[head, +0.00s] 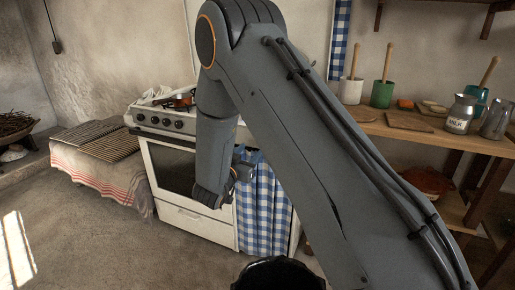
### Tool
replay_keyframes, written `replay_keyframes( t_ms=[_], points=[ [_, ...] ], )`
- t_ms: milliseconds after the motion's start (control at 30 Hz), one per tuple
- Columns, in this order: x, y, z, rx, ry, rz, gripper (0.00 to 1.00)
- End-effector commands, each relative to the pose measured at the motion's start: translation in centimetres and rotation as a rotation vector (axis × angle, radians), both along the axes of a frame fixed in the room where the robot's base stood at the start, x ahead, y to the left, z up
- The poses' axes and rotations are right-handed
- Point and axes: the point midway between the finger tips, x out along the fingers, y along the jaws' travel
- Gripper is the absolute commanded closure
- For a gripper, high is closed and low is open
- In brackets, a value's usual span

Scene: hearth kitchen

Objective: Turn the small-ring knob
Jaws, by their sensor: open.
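The white stove (190,217) stands against the back wall with a row of dark knobs (165,123) along its front panel. They are too small here to tell which one is the small-ring knob, and my arm covers the right part of the panel. My gripper (243,167) shows only in part, beside my lower arm link, in front of the stove's right side and below knob height. It is open and appears empty, apart from the knobs. Its fingertips are hard to make out.
A blue checked cloth (262,210) hangs right of the oven door. Pans and utensils (172,98) sit on the stovetop. A cloth-covered bench with racks (98,138) stands left. A wooden shelf (400,130) with crocks and jugs is right. The floor in front is clear.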

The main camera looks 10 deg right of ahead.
Motion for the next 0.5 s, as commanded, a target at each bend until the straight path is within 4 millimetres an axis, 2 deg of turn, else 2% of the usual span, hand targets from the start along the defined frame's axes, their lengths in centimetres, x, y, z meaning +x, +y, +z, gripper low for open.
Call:
replay_keyframes(
  t_ms=[167,500],
  points=[
    [0.5,-0.7,0.0,-0.017,-0.019,-0.021,0.51],
    [4.6,-3.6,0.1,-0.015,-0.018,-0.020,0.51]
  ],
)
